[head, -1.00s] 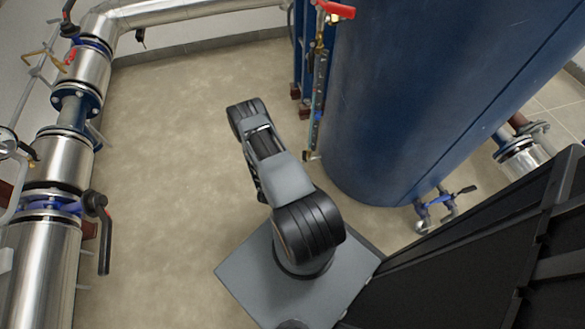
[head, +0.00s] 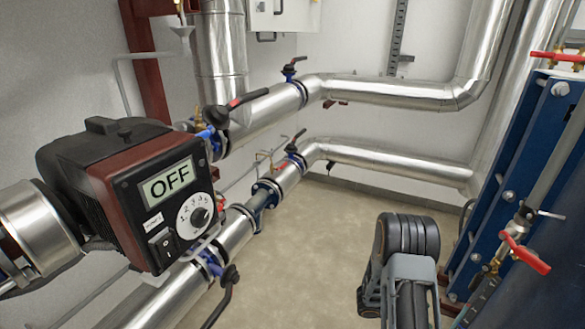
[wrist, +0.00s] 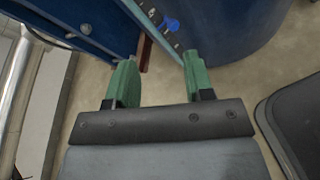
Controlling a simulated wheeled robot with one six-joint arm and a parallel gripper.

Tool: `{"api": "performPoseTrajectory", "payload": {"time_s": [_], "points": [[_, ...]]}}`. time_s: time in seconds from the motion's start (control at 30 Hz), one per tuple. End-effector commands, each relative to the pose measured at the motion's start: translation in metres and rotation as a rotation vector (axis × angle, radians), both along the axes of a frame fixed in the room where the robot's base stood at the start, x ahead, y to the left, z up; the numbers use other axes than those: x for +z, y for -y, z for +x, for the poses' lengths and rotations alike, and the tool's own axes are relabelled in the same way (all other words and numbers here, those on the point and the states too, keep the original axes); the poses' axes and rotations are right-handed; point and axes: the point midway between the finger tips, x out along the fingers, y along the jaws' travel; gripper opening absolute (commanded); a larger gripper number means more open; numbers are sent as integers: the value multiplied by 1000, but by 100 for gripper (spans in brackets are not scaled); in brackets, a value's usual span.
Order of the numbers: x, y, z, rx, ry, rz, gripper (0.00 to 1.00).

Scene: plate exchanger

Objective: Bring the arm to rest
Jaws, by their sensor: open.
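My gripper (wrist: 158,82) shows in the wrist view with its two green fingers apart and nothing between them. It points toward the floor near the foot of the blue equipment. In the head view my arm rises at the lower right, with a black ribbed joint uppermost. The gripper itself is not visible in the head view.
A pump (head: 130,190) with a display reading OFF stands at the left. Silver pipes (head: 390,92) with valves run along the back wall. The blue plate exchanger (head: 520,170) with a red-handled valve (head: 525,255) is at the right. The floor (head: 330,235) between is clear.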

Motion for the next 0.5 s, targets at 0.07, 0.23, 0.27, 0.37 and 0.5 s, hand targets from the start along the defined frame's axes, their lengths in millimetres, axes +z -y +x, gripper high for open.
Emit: {"api": "performPoseTrajectory", "payload": {"time_s": [0.07, 0.23, 0.27, 0.37, 0.5], "points": [[77, -13, -1, -105, 107, 35, 48], [183, -52, -15, -316, 329, 171, 48], [200, -61, -18, -351, 371, 203, 48], [254, -91, -28, -454, 508, 323, 48], [322, -136, -40, -573, 695, 524, 48]]}}
